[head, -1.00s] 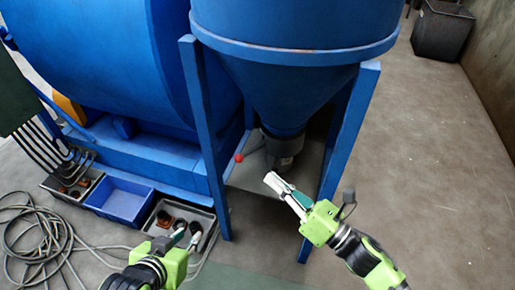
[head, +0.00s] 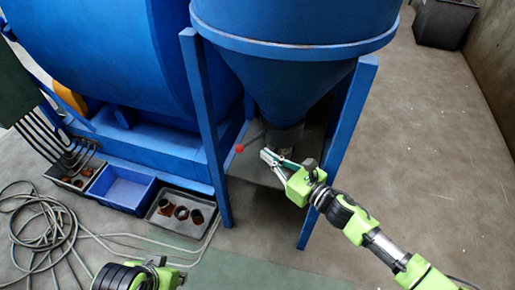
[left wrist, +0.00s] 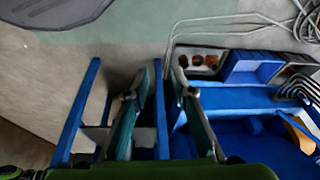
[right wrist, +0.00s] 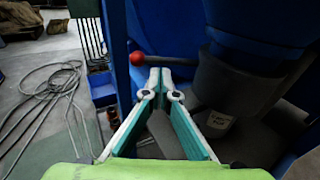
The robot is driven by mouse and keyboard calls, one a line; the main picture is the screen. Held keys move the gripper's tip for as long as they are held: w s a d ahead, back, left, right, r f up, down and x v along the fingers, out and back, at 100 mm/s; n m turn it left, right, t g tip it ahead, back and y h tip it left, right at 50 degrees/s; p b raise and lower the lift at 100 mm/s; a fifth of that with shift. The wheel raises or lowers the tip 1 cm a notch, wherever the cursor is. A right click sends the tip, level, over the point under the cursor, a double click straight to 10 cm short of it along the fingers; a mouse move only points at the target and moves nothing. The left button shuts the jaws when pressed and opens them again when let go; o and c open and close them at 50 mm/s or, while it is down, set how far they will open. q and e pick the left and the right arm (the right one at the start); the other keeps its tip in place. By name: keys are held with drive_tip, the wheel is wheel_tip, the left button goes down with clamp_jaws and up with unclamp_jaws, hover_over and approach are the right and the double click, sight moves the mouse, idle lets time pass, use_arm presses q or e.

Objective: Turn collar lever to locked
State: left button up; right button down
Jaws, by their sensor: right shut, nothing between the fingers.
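The collar lever is a thin dark rod ending in a red ball knob (head: 240,149); in the right wrist view the knob (right wrist: 137,58) is just left of my fingertips. The rod runs right to the dark collar (right wrist: 240,82) under the blue hopper cone (head: 290,85). My right gripper (head: 266,157) is shut and empty, close to the rod on the near side; I cannot tell whether it touches it. My left gripper (left wrist: 165,66) is empty with its tips a little apart, away from the lever; only its green body shows in the head view.
Blue frame legs (head: 208,125) flank the collar on both sides. A blue bin (head: 122,188) and a grey tray with round dark parts (head: 180,216) stand at left. Hoses (head: 40,240) lie coiled on the floor. Floor at right is clear.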

sight(247, 145)
use_arm(q)
drive_tip(key=shift+w+d+f+t+b, duration=0.1)
drive_tip(key=shift+w+d+t+b, duration=0.1)
drive_tip(key=shift+w, duration=0.25)
drive_tip(key=shift+w+d+t+b, duration=0.1)
drive_tip(key=shift+w+t, duration=0.1)
drive_tip(key=shift+w, duration=0.2)
use_arm(e)
drive_tip(key=shift+x, duration=2.5)
use_arm(q)
drive_tip(key=shift+w, duration=0.1)
use_arm(e)
drive_tip(key=shift+a, duration=0.1)
